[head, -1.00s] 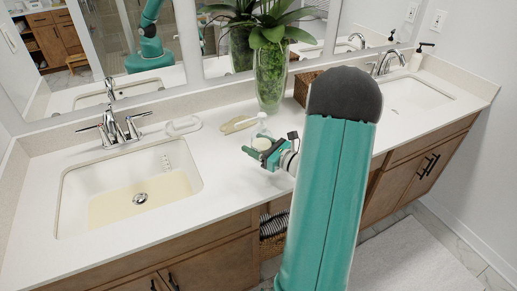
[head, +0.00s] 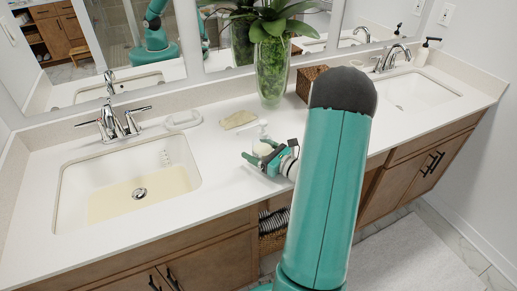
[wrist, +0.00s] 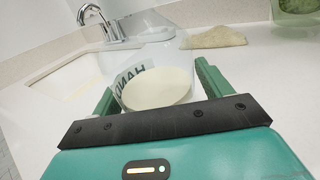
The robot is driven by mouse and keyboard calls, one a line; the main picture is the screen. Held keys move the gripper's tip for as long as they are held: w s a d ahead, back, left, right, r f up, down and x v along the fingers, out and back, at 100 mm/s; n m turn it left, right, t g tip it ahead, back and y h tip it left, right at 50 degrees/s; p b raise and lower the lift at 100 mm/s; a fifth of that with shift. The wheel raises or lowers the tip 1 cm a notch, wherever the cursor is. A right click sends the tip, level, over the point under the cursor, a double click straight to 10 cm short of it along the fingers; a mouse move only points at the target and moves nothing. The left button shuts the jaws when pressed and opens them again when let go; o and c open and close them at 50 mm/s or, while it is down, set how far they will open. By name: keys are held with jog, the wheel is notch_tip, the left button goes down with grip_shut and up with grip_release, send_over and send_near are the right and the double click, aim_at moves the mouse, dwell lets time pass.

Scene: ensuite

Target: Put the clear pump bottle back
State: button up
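The clear pump bottle (head: 263,146) is over the white counter (head: 216,163), between the two sinks. It holds a cream-coloured liquid and carries dark lettering, seen in the wrist view (wrist: 152,78). My gripper (head: 265,160) is around its body from the front, with one green finger on each side. In the wrist view the fingers (wrist: 157,88) lie close against the bottle's sides, and it appears held. I cannot tell whether the base touches the counter.
A tan flat item (head: 238,119) and a white dish (head: 183,122) lie behind and left. A glass vase with a plant (head: 272,72) and a woven box (head: 312,80) stand behind. The left sink (head: 128,185) is beside. A dark-topped dispenser (head: 421,56) stands far right.

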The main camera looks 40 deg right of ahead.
jog(key=shift+r, duration=0.1)
jog(key=shift+s+r, duration=0.1)
jog(key=s, duration=0.4)
jog(key=s+d, duration=0.1)
jog(key=s, duration=0.2)
jog(key=s+d, duration=0.1)
jog(key=s, duration=0.3)
jog(key=shift+s+d, duration=0.1)
jog(key=shift+s, duration=0.2)
